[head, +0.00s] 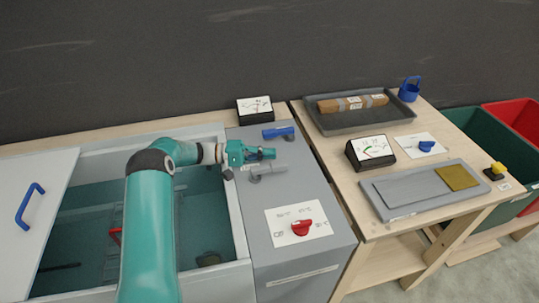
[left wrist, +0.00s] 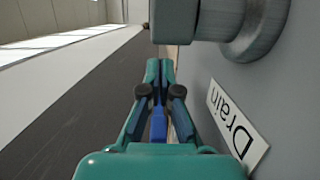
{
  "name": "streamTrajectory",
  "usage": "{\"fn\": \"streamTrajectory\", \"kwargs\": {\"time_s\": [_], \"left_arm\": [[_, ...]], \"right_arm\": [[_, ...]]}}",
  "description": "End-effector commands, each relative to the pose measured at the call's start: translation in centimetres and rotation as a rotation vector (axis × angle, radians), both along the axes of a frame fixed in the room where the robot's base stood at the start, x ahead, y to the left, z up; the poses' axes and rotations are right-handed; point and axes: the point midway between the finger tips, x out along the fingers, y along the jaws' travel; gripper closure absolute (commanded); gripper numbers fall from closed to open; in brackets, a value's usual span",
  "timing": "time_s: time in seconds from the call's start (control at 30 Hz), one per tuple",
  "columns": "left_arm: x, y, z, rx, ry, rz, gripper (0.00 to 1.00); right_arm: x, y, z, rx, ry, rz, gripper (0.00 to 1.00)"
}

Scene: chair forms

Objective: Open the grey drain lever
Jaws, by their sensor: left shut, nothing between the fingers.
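The grey drain lever (head: 268,172) is on top of the grey panel beside the open tank. Its handle points to the right in the head view. In the left wrist view the grey lever (left wrist: 195,20) and its round base fill the top, with the "Drain" label (left wrist: 238,122) below. My left gripper (head: 268,153) is shut and empty, just behind the lever, on the side toward the blue lever (head: 278,132). In the left wrist view the closed fingertips (left wrist: 160,68) appear apart from the lever. My right gripper is not in view.
A red knob (head: 301,227) on a white plate is nearer on the panel. A gauge (head: 255,110) stands behind. The open tank (head: 205,215) with its lid (head: 40,200) is left. A workbench with a tray (head: 340,122) stands right.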

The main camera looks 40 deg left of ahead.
Motion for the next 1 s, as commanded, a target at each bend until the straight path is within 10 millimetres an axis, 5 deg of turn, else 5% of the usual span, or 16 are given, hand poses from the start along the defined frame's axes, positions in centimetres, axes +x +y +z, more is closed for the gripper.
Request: {"fn": "streamTrajectory", "kwargs": {"time_s": [0.67, 1.0], "left_arm": [[-1.6, -1.8, 0.0, 0.001, 0.0, 0.0, 1.0], [-1.6, -2.1, -0.3, 0.002, -0.002, -0.05, 1.0]], "right_arm": [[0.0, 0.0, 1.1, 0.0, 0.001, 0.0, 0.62], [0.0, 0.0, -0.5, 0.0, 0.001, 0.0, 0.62]]}}
